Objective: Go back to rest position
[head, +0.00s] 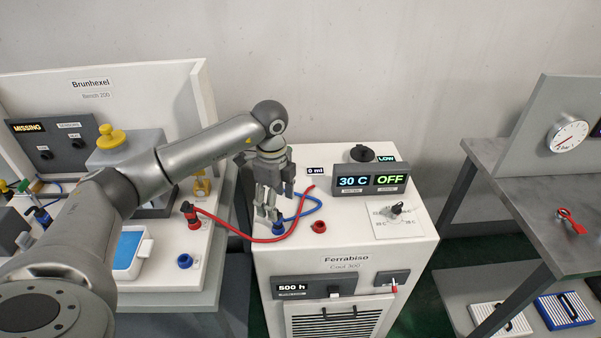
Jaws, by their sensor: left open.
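My left gripper (266,212) is open, pointing down above the top of the white Ferrabiso machine (346,246). Its fingertips are close to a blue plug (278,229) with a blue hose (312,205); I cannot tell whether they touch. My left arm reaches in from the lower left across the Brunhexel bench. A red hose (250,239) runs from a red plug (191,214) on that bench to the Ferrabiso machine. My right gripper is not in view.
The Ferrabiso display (371,180) reads 30 C and OFF, beside a knob (396,208). A red port (319,227) is right of the gripper. The Brunhexel panel (50,142) reads MISSING. A grey table (545,195) with a gauge (569,137) stands at right.

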